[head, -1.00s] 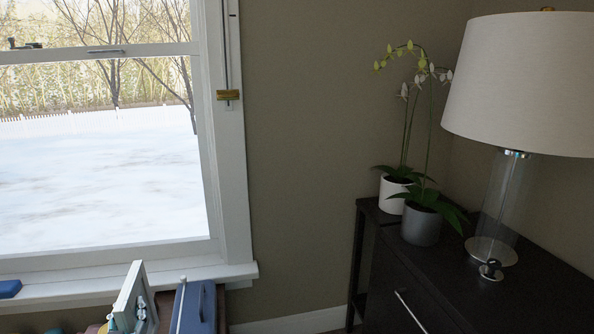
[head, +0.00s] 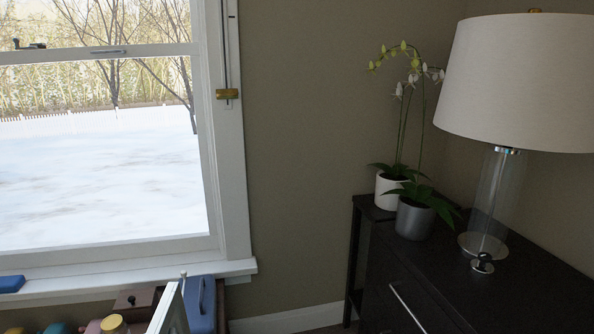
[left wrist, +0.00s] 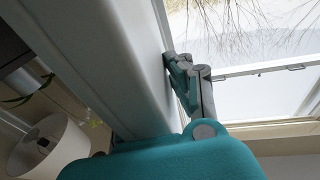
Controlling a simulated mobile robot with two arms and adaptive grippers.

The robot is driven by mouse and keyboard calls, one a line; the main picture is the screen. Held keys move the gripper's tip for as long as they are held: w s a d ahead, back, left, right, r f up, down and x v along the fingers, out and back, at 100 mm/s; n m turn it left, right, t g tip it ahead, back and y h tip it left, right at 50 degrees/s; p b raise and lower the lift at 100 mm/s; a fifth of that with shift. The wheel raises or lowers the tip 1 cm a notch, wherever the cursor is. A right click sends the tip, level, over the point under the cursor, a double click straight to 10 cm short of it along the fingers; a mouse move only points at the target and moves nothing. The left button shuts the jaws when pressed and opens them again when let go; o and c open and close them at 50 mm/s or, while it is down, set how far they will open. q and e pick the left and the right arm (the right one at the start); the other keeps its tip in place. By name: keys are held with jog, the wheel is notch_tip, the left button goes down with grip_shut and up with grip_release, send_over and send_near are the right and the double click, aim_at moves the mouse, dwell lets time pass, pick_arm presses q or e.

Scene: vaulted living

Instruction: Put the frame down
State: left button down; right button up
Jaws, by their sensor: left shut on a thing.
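The frame (head: 168,312) is at the bottom edge of the head view, left of the middle. It is tilted, shows as a narrow white-edged panel, and most of it is cut off. In the left wrist view the frame (left wrist: 100,55) is a big pale slab across the picture. My left gripper (left wrist: 175,65) is teal and grey. One finger lies against the slab's side; the other is hidden behind it. It is shut on the frame. My right gripper is not in view.
A blue case (head: 200,303) and a brown box (head: 134,300) stand below the window sill (head: 120,284), among several small coloured things. A dark cabinet (head: 440,285) at right bears a lamp (head: 520,85), a white pot (head: 388,192) and a grey pot (head: 414,220).

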pick_arm(q)
jog(key=s+d+r+m+h, duration=0.1)
jog(key=s+d+r+h, duration=0.1)
jog(key=s+d, duration=0.45)
pick_arm(e)
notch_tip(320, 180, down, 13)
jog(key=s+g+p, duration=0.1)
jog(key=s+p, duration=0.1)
jog(key=p, duration=1.1)
pick_arm(q)
jog(key=s+r+p, duration=0.3)
jog(key=r+p, duration=0.2)
jog(key=r, duration=0.5)
jog(key=s+r+p, duration=0.3)
jog(key=r+p, duration=0.2)
jog(key=r, duration=0.5)
jog(key=shift+s+r+p, duration=0.15)
jog(key=shift+s+p, duration=0.2)
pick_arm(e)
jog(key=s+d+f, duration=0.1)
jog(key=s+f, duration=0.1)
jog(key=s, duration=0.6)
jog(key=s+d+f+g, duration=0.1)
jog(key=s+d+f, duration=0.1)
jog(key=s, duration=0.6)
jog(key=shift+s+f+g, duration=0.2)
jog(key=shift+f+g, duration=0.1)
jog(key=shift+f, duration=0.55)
